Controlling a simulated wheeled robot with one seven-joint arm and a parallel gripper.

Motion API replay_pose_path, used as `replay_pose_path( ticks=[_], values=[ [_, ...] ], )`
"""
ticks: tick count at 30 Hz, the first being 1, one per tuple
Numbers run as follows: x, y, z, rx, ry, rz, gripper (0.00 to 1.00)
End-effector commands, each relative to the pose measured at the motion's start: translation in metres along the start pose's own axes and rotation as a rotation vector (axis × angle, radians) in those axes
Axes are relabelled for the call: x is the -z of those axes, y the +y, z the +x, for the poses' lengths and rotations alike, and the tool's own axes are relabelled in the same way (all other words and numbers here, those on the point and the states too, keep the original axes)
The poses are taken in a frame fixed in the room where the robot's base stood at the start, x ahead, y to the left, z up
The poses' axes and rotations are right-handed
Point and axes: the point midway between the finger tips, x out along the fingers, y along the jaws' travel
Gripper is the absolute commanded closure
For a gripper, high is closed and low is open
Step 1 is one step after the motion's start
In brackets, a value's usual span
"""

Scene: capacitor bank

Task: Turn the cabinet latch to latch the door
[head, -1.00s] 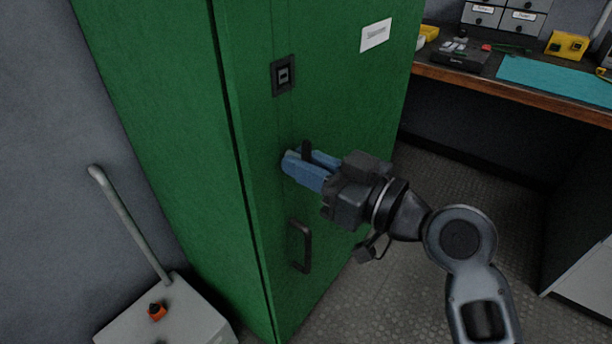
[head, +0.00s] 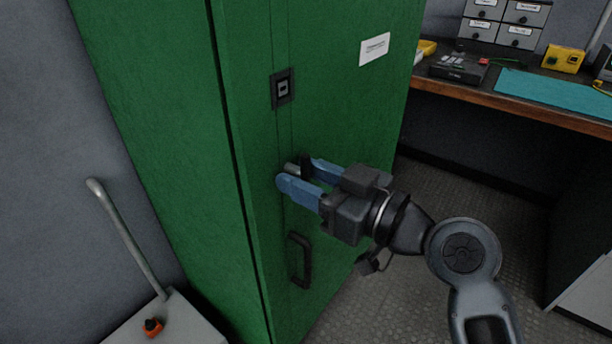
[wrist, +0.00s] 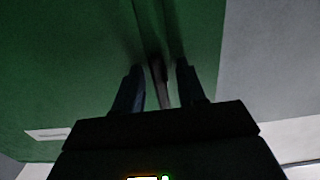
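The green cabinet door (head: 345,115) looks closed or nearly so; I cannot tell whether it is fully flush. The latch (head: 305,165) is a short dark lever, roughly upright in the head view, on a grey stub at the door's left side. My gripper (head: 299,173) is open, with one blue finger on each side of the latch. In the wrist view the latch (wrist: 160,85) lies between the dark fingers of my gripper (wrist: 160,78), with a gap visible on both sides. The lower part of the latch is partly hidden by the near finger.
A dark door handle (head: 300,260) is below the latch, and a black square fitting (head: 283,89) is above it. A workbench (head: 500,98) with a teal mat stands at right. A grey box (head: 170,325) with a lever stands at lower left.

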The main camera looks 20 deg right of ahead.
Motion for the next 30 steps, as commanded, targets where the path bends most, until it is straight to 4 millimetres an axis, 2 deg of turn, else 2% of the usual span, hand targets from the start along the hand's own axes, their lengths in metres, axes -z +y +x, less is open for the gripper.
replay_pose_path(
  ticks=[5, 8, 18, 21, 30],
  values=[
    [0.001, 0.000, -0.001, 0.000, 0.001, 0.000, 0.60],
    [0.001, 0.001, -0.008, -0.001, 0.001, 0.001, 0.60],
    [0.000, 0.000, -0.061, -0.002, -0.002, 0.001, 0.60],
    [0.000, 0.000, -0.071, -0.001, -0.001, 0.001, 0.60],
    [0.000, 0.000, -0.078, 0.000, 0.000, -0.001, 0.60]
  ],
)
